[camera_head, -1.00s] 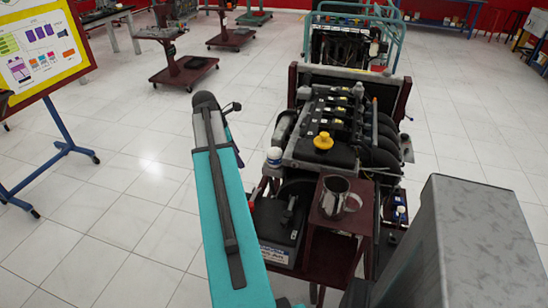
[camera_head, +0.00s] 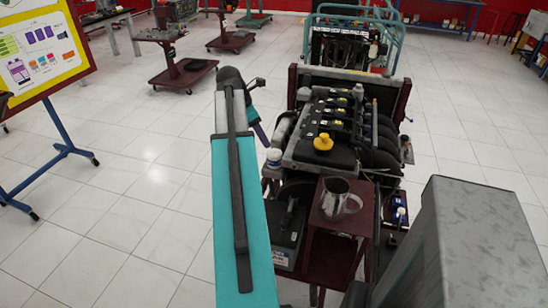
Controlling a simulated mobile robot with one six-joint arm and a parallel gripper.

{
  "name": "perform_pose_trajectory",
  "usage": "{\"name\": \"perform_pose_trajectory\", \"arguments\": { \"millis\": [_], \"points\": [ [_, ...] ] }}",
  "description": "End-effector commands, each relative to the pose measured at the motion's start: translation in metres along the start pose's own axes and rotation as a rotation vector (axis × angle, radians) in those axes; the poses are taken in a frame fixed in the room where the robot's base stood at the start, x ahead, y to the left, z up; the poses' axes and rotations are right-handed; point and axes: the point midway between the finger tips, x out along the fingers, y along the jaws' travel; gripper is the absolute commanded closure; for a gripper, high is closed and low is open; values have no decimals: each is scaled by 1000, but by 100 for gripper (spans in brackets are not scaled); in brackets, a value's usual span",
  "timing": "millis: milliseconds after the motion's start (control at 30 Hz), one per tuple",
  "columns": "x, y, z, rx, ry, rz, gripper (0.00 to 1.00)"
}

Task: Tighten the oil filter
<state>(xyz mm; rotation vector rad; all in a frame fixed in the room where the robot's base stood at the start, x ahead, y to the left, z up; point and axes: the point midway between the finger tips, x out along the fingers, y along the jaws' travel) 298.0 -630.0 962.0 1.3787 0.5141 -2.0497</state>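The engine trainer (camera_head: 330,125) stands right of my teal arm (camera_head: 236,190), with a yellow cap (camera_head: 323,142) on top of its black cover. I cannot pick out the oil filter for certain. A small blue-and-white part (camera_head: 399,213) sits low at the engine's right side, too small to identify. My upper arm link reaches forward along the trainer's left side. A bit of my lower arm shows past its far end, but my gripper is hidden behind the arm, so its fingers do not show.
A metal jug (camera_head: 338,196) stands on a dark red stand (camera_head: 352,222) in front of the engine. Open tiled floor (camera_head: 140,190) lies to the left.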

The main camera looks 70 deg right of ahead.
Motion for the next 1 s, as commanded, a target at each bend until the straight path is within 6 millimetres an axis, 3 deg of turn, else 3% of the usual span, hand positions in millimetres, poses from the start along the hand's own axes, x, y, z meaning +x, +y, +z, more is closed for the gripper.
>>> {"name": "perform_pose_trajectory", "arguments": {
  "millis": [1000],
  "points": [
    [110, 0, -1, 0, 1, -1, 44]
  ]
}}
